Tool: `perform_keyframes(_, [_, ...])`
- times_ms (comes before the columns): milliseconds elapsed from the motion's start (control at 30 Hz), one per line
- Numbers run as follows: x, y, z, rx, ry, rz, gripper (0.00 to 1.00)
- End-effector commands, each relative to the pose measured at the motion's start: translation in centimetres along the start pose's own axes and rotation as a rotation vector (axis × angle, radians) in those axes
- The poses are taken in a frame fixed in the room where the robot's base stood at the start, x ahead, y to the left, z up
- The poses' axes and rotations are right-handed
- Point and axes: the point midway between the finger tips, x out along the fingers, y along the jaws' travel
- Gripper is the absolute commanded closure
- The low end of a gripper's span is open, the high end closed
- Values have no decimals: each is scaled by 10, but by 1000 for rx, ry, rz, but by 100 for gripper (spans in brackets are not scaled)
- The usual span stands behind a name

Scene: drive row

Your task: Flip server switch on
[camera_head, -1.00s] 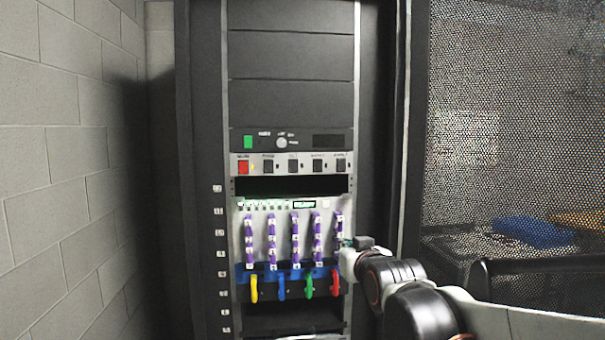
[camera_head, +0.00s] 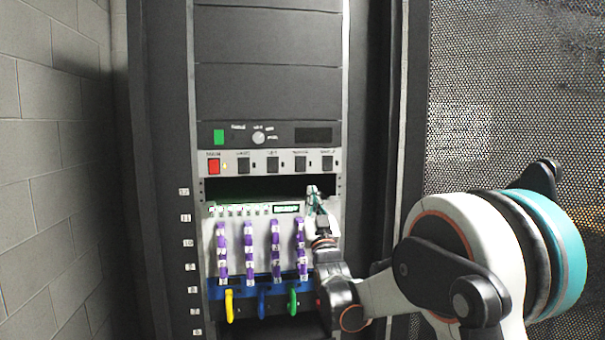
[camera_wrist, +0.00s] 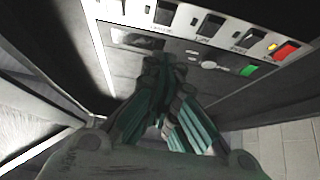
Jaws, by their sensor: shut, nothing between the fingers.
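A light switch panel (camera_head: 260,161) crosses the rack, with a red switch (camera_head: 213,167) at its left end and several black switches (camera_head: 272,164) to its right. In the wrist view the row runs the other way, with the red switch (camera_wrist: 287,51) at right and black switches (camera_wrist: 210,25) toward the left. The labels are too blurred to tell which is the server switch. My gripper (camera_head: 312,190) is shut and empty, just below the panel's right part in the head view. In the wrist view its fingertips (camera_wrist: 160,64) overlap the dark panel with the display; contact cannot be told.
A dark panel holds a green button (camera_head: 218,136), a knob (camera_head: 258,137) and a dark display (camera_head: 313,134). Below the switches are an open slot (camera_head: 250,188), purple modules (camera_head: 248,250) and coloured cable loops (camera_head: 229,305). A mesh door (camera_head: 500,90) stands at right.

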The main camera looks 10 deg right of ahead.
Motion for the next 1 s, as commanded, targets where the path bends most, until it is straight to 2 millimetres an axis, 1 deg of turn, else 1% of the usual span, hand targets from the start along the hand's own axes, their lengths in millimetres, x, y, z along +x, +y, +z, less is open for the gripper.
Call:
perform_keyframes(133, [1, 0, 4, 0, 33, 0, 100])
perform_keyframes(567, [3, 0, 4, 0, 37, 0, 100])
perform_keyframes(667, [11, 0, 4, 0, 37, 0, 100])
perform_keyframes(767, [25, 0, 4, 0, 37, 0, 100])
perform_keyframes(1000, [69, 0, 3, 0, 36, 0, 100])
